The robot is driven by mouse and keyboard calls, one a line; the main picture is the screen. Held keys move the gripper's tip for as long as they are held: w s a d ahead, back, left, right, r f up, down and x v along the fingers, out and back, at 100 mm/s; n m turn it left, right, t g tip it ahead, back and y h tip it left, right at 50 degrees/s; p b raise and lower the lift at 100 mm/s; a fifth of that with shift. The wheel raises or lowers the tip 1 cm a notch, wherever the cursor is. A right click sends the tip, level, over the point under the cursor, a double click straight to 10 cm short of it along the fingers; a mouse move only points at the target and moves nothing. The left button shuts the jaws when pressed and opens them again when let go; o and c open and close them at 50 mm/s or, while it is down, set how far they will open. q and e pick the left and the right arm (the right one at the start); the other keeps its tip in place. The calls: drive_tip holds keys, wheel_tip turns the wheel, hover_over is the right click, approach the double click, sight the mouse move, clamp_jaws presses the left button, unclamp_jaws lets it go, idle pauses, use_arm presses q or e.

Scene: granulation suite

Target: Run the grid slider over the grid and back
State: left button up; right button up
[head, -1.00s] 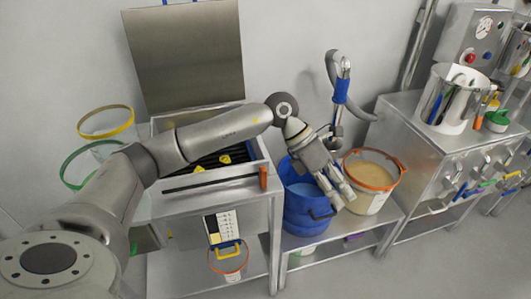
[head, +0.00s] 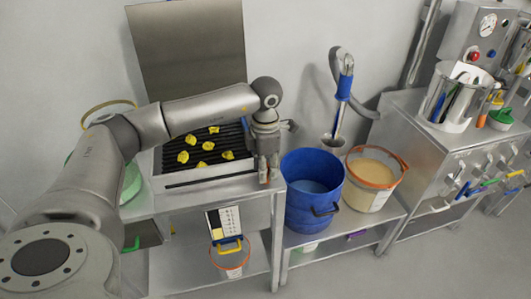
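The dark slatted grid (head: 232,136) sits in a metal housing (head: 215,176) on the left bench, under a raised steel lid. Several yellow lumps (head: 205,146) lie on the grid. A long dark slot runs along the housing's front face. The orange slider handle, seen earlier at the right end of this slot, is hidden behind my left gripper. My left gripper (head: 267,176) points down at the housing's front right corner, with its fingers where the handle was. I cannot tell whether they are closed on it. My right gripper is out of view.
A blue bucket (head: 313,207) and a white tub with an orange rim (head: 371,184) stand right of the bench. A blue-gripped hose wand (head: 343,88) hangs behind them. A small orange-rimmed pail (head: 231,262) stands below. My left arm spans the grid's back left.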

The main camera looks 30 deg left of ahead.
sight(216, 193)
use_arm(q)
drive_tip(key=shift+f, duration=1.5)
clamp_jaws()
drive_tip(key=shift+s+a, duration=0.55)
drive_tip(key=shift+s, duration=0.05)
drive_tip(key=shift+s+a, duration=1.3)
drive_tip(key=shift+s, duration=0.25)
drive_tip(key=shift+s+a, duration=1.35)
drive_tip(key=shift+s, duration=0.25)
drive_tip(key=shift+s+a, duration=1.35)
drive_tip(key=shift+s, duration=0.2)
